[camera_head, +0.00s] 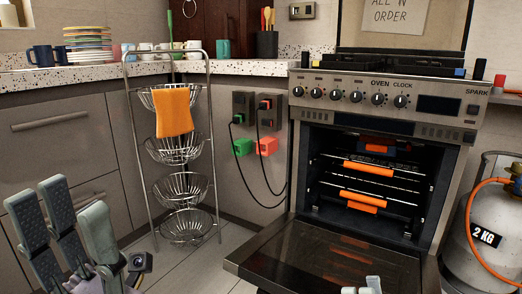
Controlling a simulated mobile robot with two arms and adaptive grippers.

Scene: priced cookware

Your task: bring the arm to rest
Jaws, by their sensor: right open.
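My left gripper (72,215) is at the lower left, in front of the grey drawers. Its grey fingers point up and stand apart, with nothing between them. Only the tips of my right gripper (364,288) show at the bottom edge, in front of the open oven door; the rest is cut off by the frame. It is open, and I see nothing held in it.
The oven door (315,255) hangs open, low in front of the oven (385,125). A wire basket rack (182,190) with an orange cloth (174,111) stands left of it. A gas cylinder (485,235) stands at right. Mugs and plates (88,42) line the counter.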

